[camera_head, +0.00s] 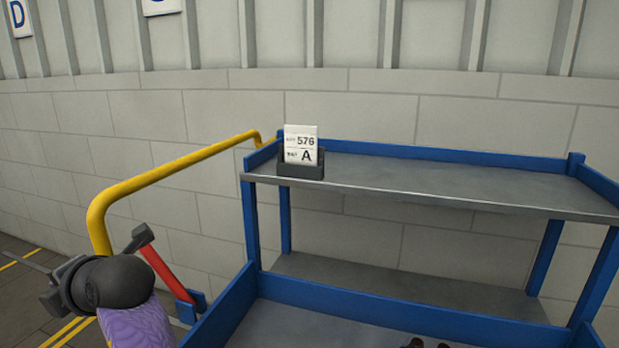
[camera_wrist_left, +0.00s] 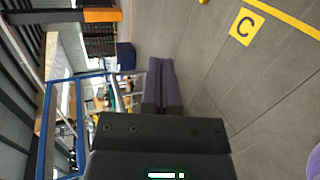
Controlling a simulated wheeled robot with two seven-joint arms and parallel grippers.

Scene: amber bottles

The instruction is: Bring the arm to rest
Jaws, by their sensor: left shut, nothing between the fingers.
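My left gripper (camera_head: 52,284) is at the lower left of the head view, beyond the end of my arm and left of the blue cart. It is small and partly hidden there by my own wrist. In the left wrist view its two dark purple-grey fingers (camera_wrist_left: 160,84) lie together, shut, with nothing between them. They point out over the grey floor. My right gripper is in neither view.
A blue cart (camera_head: 345,309) with a grey upper shelf (camera_head: 440,181) stands right of my arm. The shelf carries a card holder (camera_head: 301,171). A yellow rail (camera_head: 165,173) and red lever (camera_head: 166,270) are close to my arm. Dark objects (camera_head: 416,343) are cut off below.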

